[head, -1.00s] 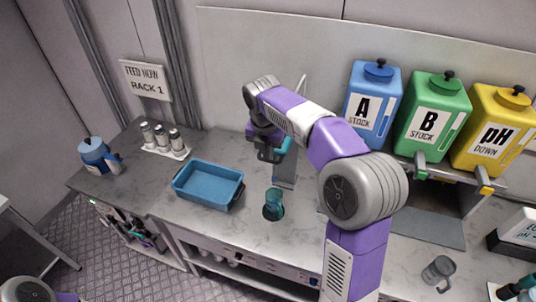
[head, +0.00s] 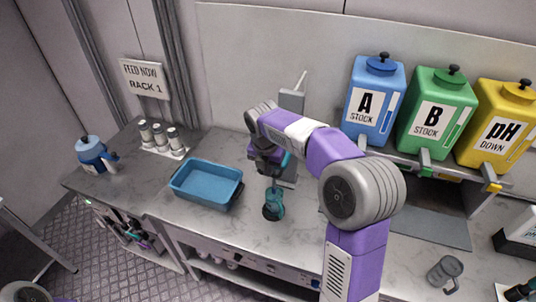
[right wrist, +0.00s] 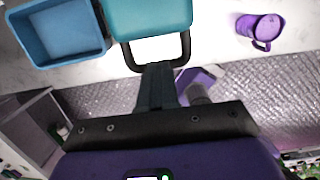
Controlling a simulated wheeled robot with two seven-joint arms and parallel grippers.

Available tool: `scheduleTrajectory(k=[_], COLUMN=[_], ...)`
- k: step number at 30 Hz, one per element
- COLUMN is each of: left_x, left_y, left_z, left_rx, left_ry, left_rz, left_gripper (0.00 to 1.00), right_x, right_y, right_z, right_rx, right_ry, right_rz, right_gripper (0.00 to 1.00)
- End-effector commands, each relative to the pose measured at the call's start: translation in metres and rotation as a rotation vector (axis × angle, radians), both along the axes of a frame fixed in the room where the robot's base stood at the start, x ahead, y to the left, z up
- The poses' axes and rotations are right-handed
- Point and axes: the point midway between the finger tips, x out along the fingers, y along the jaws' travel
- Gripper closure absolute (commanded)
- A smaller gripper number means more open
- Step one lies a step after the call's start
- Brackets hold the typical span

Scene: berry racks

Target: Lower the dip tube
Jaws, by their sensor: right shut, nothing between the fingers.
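A grey upright stand (head: 291,102) with a pale rod leaning from its top stands at the back of the bench. Its teal carriage (head: 288,160) is partly hidden behind my right gripper (head: 270,170). In the right wrist view the teal block (right wrist: 150,18) fills the top middle, with a black loop handle (right wrist: 185,48) below it. My right gripper's fingers (right wrist: 158,70) are shut and empty, at or against the handle; contact is unclear. A teal cup (head: 273,208) stands below the carriage. A thin dark tube seems to reach its mouth. My left gripper is out of view.
A blue tray (head: 207,196) is left of the cup and also shows in the right wrist view (right wrist: 60,60). Blue A (head: 372,140), green B (head: 436,150) and yellow pH (head: 495,158) containers stand at the right back.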

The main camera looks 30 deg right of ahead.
Motion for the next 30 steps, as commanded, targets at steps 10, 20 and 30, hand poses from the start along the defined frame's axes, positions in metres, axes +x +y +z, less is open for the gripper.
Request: scheduleTrajectory(k=[10, 20, 30], left_x=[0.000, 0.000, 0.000], left_y=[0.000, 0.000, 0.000], left_z=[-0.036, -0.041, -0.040], left_rx=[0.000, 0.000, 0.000], left_ry=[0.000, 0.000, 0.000], left_rz=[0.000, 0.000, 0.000], left_gripper=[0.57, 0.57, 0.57], right_x=[0.000, 0.000, -0.002], right_y=[0.000, 0.000, 0.001], right_z=[-0.078, -0.095, -0.096], right_rx=[0.000, 0.000, 0.001], right_ry=[0.001, 0.002, 0.009], right_rz=[-0.001, 0.001, 0.000], right_gripper=[1.00, 1.00, 1.00])
